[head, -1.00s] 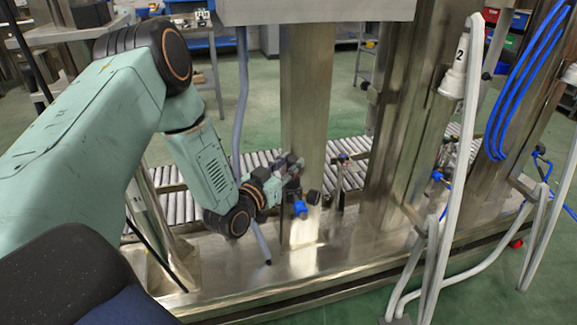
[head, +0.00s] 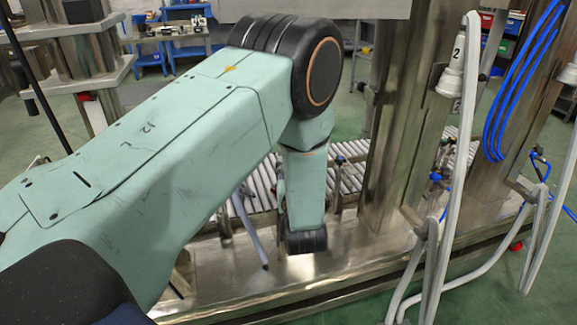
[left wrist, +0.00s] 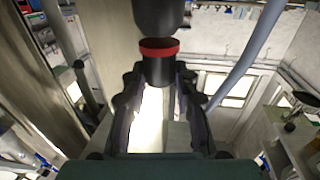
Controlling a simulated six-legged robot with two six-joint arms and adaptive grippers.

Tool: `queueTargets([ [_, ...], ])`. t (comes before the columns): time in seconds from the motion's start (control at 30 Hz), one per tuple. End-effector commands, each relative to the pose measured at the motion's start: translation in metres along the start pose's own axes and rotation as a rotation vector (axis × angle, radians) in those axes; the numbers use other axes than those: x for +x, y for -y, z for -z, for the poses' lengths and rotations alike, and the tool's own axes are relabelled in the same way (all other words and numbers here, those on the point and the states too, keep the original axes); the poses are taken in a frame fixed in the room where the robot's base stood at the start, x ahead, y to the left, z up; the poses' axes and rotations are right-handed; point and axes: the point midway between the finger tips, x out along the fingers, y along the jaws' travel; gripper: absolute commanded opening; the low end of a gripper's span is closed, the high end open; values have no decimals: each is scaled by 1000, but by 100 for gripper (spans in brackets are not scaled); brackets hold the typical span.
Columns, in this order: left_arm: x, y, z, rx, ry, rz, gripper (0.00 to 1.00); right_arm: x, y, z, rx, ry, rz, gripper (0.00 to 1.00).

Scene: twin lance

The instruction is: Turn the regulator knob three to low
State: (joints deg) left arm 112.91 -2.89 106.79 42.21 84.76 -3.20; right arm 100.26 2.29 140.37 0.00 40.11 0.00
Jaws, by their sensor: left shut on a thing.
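In the left wrist view, a black regulator knob (left wrist: 158,70) sits at the tips of my left gripper (left wrist: 157,84). Above it are a red ring (left wrist: 159,49) and a wider black body (left wrist: 158,15). The two fingers stand on either side of the knob and are shut on it. No number or low mark can be read on it. In the head view my left arm comes in from the left and bends down in front of the steel column; my left gripper and the knob are hidden there. My right gripper is in neither view.
A roller conveyor (head: 262,182) runs behind the steel base (head: 340,252). To the right are a steel post (head: 405,130), a white hose with a nozzle marked 2 (head: 452,80), and blue hoses (head: 512,80). A grey hose (left wrist: 250,55) passes right of the gripper.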

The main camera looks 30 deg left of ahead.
Motion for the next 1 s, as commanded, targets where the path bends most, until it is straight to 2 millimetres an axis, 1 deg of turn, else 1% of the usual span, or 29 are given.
queueTargets([
  [0.07, 0, -4, 1, -1, -3, 53, 0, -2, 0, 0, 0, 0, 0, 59],
  [0.4, 1, -7, 0, -4, 0, 308, 0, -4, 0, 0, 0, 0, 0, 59],
  [0.6, 2, -8, 0, -3, 0, 426, 0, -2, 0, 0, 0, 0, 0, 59],
  [0.8, 3, -8, 0, -2, 0, 500, 0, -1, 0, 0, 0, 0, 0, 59],
  [1.0, 3, -8, 0, 0, -1, 532, 0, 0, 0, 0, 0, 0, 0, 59],
])
